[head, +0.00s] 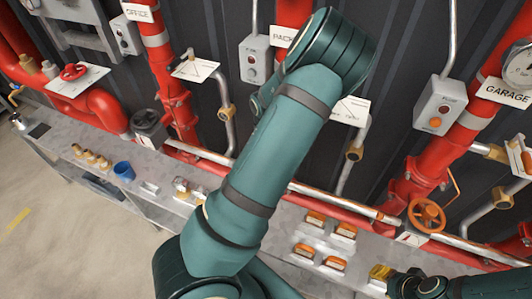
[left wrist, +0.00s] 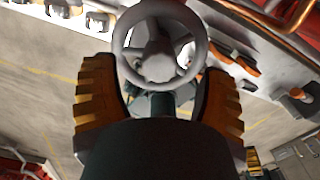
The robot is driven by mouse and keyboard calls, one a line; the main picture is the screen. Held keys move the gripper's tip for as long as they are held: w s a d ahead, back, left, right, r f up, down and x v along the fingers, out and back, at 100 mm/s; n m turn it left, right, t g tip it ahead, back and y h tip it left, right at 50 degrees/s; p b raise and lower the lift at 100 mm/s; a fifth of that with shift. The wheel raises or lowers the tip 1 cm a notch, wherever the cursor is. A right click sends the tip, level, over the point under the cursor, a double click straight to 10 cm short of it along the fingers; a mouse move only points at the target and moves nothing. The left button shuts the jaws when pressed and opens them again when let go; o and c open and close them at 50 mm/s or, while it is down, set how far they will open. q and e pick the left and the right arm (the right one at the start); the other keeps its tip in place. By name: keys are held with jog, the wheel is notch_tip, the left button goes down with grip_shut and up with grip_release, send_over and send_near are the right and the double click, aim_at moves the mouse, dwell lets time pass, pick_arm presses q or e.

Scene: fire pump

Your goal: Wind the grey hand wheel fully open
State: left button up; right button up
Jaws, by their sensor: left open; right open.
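The grey hand wheel (left wrist: 121,42) shows in the left wrist view at top centre, as a round rim with spokes and a hub. My left gripper (left wrist: 158,78) is open, its two orange-ribbed fingers on either side of the wheel's lower part in the picture. Whether they touch the rim I cannot tell. In the head view my left arm covers the middle, and neither the grey wheel nor the left gripper shows. My right gripper (head: 389,279) is open at the lower right of the head view, low over the bench end.
An orange hand wheel (head: 427,214) sits on the right pipe and a red hand wheel (head: 74,71) at the left. The bench (head: 70,132) carries a blue cup (head: 124,171) and orange blocks (head: 306,250). A control box (head: 440,104) is on the wall. Open floor lies at the left.

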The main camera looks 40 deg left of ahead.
pick_arm(q)
jog(key=shift+r, duration=2.4)
jog(key=shift+s, duration=0.1)
